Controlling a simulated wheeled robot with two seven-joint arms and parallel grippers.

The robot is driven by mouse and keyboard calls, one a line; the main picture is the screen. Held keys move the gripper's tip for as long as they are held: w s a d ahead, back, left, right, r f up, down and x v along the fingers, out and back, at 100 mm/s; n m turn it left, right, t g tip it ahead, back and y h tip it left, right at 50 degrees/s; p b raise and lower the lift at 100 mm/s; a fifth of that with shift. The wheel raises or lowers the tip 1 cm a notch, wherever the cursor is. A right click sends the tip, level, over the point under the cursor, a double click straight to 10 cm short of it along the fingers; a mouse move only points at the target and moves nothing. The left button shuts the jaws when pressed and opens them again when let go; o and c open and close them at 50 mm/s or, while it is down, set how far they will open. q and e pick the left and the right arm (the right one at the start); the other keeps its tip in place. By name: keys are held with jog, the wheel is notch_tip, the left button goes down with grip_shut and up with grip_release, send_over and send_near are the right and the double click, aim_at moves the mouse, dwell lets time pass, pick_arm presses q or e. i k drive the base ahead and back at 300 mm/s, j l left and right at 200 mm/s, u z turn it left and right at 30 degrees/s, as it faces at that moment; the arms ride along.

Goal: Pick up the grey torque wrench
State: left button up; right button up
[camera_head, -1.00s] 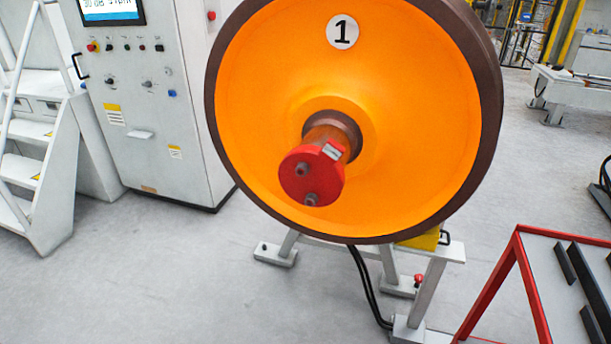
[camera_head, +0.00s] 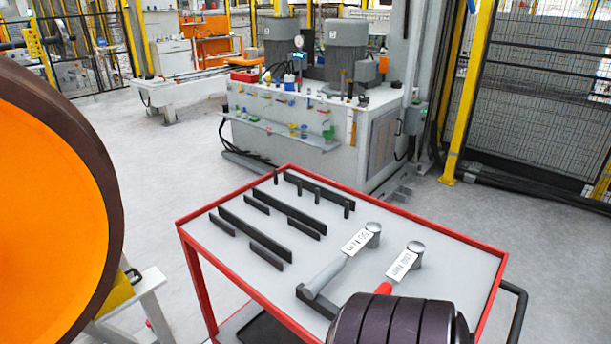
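The grey torque wrench (camera_head: 327,275) lies on the light top of the red-framed cart (camera_head: 228,264). Its round head points to the far right, with a white label just below it, and its dark grey grip end points to the near left. A second torque wrench (camera_head: 402,264) with a red handle lies to its right, also with a white label. The lower part of the red-handled wrench is hidden behind a dark ribbed round shape. Neither of my grippers shows in this view.
Several black bars (camera_head: 256,237) and small upright dark pegs stand on the cart's left and far part. The orange wheel (camera_head: 45,215) with a brown rim fills the left edge. A grey machine bench (camera_head: 345,150) stands behind the cart. Open floor lies between wheel and bench.

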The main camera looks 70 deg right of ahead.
aim_at(369, 237)
jog(key=z, duration=2.4)
jog(key=i+j+z, duration=0.1)
jog(key=j+z, duration=0.2)
jog(key=j, duration=0.55)
jog(key=j+z, duration=0.3)
jog(key=j, duration=0.5)
